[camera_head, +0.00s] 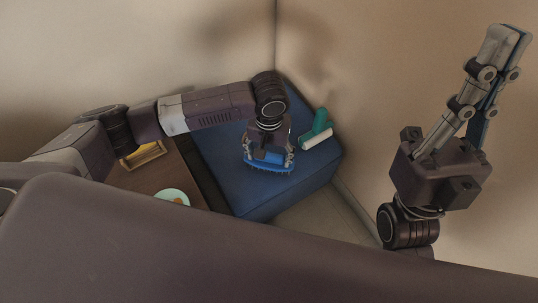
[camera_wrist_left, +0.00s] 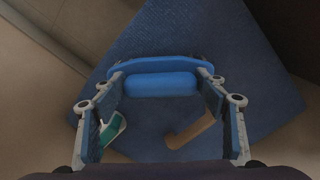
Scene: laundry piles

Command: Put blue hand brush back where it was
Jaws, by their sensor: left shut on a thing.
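The blue hand brush (camera_head: 268,167) is in my left gripper (camera_head: 268,155), bristles down, over the blue padded block (camera_head: 240,188). In the left wrist view the brush (camera_wrist_left: 160,84) lies crosswise between the two fingers, which are shut on its blue grip. I cannot tell whether its bristles touch the block's top. My right gripper (camera_head: 505,48) is raised at the right, pointing up, with nothing visible in it. Its fingers are seen nearly side-on, so its opening is unclear.
A green and white roller (camera_head: 317,134) lies on the block near the wall corner. A tan piece (camera_wrist_left: 190,131) shows on the block in the left wrist view. Left of the block, a brown table (camera_head: 135,180) bears a yellow-framed tray (camera_head: 145,154) and a pale green plate (camera_head: 172,196).

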